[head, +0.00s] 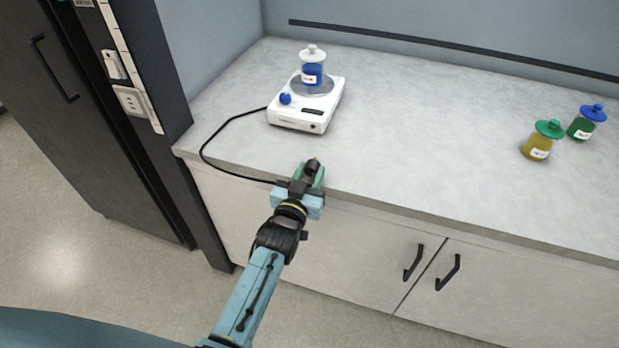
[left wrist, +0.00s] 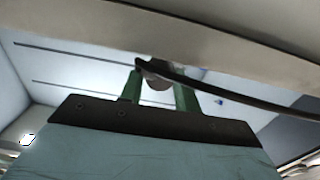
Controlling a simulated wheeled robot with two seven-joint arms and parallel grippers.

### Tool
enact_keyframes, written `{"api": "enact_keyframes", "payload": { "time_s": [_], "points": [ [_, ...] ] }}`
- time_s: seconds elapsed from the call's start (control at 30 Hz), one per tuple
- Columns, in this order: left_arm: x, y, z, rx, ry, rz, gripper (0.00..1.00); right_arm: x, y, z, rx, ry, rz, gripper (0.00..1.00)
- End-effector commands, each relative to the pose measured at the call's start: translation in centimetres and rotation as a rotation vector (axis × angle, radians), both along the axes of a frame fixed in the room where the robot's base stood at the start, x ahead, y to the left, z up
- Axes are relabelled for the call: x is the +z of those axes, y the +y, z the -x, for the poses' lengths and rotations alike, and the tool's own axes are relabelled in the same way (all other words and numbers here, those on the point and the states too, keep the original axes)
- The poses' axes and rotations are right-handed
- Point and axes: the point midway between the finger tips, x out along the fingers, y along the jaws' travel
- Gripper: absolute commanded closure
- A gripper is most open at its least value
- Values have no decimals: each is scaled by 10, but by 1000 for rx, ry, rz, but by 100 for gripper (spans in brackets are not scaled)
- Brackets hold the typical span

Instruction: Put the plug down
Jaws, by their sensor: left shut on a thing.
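My left gripper (head: 312,173) is at the front edge of the counter, below and in front of the hot plate (head: 299,121). Its green fingers are shut on the dark plug (head: 313,166), whose black cord (head: 212,139) runs back to the left side of the hot plate. In the left wrist view the plug (left wrist: 158,80) sits between the green fingers, with the cord (left wrist: 230,96) trailing off to the right. Whether the plug touches the counter I cannot tell. My right gripper is in neither view.
A bottle with blue contents (head: 313,73) stands on the hot plate. The grey counter (head: 420,130) is clear to the right up to a yellow jar (head: 540,143) and a green jar (head: 584,124). A wall socket (head: 130,101) is on the dark side panel at left.

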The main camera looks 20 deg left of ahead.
Motion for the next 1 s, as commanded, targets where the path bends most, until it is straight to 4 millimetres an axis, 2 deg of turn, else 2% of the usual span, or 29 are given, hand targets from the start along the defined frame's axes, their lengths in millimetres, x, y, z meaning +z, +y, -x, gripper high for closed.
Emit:
{"api": "enact_keyframes", "payload": {
  "time_s": [0.07,0.43,0.47,0.6,0.63,1.0],
  "points": [
    [-6,0,0,0,-2,0,100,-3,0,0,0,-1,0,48],
    [-10,0,0,0,-2,0,100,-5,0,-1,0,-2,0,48],
    [-10,0,0,0,-1,0,66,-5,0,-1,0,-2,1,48],
    [-9,0,0,0,-1,-1,48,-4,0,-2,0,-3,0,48],
    [-9,0,0,0,-1,-1,46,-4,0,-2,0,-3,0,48],
    [-6,0,2,0,0,-1,46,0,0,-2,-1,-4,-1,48]
  ]
}}
